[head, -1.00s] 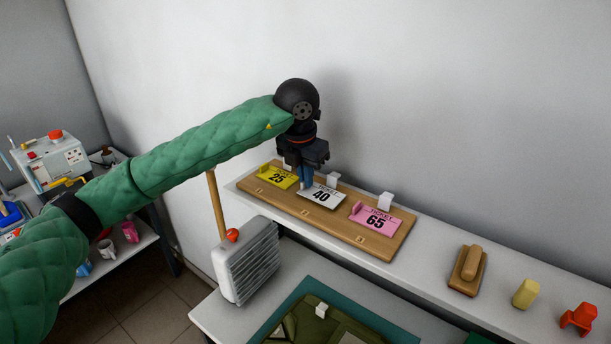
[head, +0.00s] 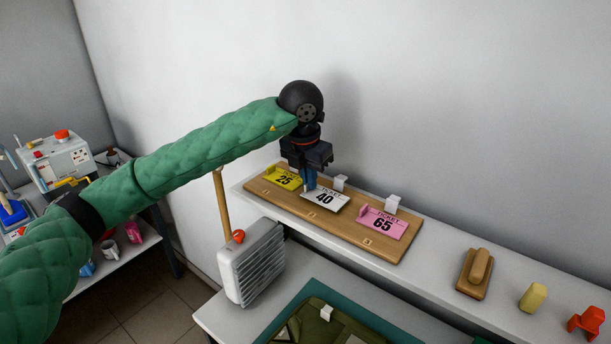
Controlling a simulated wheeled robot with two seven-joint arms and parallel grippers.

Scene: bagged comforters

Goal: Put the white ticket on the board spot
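The white ticket (head: 326,200), marked 40, lies at the middle place of the wooden board (head: 346,226), between the yellow ticket 25 (head: 284,179) and the pink ticket 65 (head: 383,223). My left gripper (head: 310,184) points down at the white ticket's back left edge, with its blue fingertips at or just behind it. I cannot tell whether the fingers are closed on the ticket, since they overlap in this view. My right gripper is not in view.
The board lies on a white wall shelf (head: 440,262). A brush-like wooden block (head: 475,272), a yellow piece (head: 533,297) and a red piece (head: 586,322) stand to the right. A white heater-like box (head: 252,265) and a green mat (head: 372,318) are below.

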